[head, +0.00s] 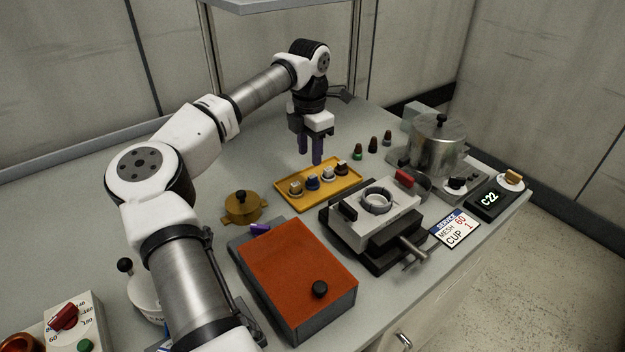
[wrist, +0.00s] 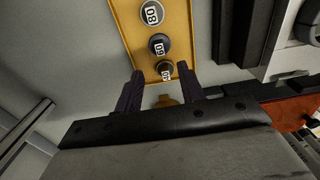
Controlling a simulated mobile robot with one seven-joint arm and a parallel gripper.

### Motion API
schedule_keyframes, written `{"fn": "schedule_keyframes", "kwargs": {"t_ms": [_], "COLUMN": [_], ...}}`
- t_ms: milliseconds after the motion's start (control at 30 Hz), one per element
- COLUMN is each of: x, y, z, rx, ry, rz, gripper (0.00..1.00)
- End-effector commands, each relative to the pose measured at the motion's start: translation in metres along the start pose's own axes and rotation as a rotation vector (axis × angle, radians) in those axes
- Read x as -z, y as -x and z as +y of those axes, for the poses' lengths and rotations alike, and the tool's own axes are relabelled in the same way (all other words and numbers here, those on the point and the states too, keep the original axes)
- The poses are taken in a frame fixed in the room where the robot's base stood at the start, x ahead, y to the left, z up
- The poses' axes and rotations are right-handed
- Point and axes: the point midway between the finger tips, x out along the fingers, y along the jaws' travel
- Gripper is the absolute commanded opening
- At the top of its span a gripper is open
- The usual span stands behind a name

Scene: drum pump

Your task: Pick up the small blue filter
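The small blue filter (head: 313,183) stands in the yellow tray (head: 334,189) in the head view, second from the left in a row of filters. A pale filter (head: 295,188) is on its left, another pale one (head: 328,174) and a dark one (head: 342,167) on its right. My gripper (head: 310,150) hangs above the tray, fingers pointing down, apart from the filters. In the wrist view, the fingers (wrist: 159,76) are spread with nothing held. Filters marked 40 (wrist: 165,68), 60 (wrist: 158,45) and 80 (wrist: 151,13) show there; their body colours are unclear.
A vise-like fixture with a ring (head: 376,200) stands right of the tray. A brass pot (head: 243,207) is to its left and an orange-topped box (head: 298,275) in front. Several small dark cones (head: 373,145) and a metal pot (head: 437,145) stand behind right.

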Motion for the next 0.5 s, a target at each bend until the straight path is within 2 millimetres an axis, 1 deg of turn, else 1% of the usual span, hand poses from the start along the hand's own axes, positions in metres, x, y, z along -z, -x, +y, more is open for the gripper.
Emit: {"fn": "schedule_keyframes", "kwargs": {"t_ms": [100, 267, 367, 500], "x": [0.0, -0.001, -0.004, -0.007], "y": [-0.013, -0.022, -0.035, -0.056], "z": [0.0, -0.001, -0.002, -0.003], "rx": [0.001, 0.001, 0.004, 0.002], "ry": [0.0, -0.001, -0.003, -0.001], "rz": [-0.001, 0.0, -0.001, -0.001], "gripper": [0.39, 0.39, 0.39, 0.39]}}
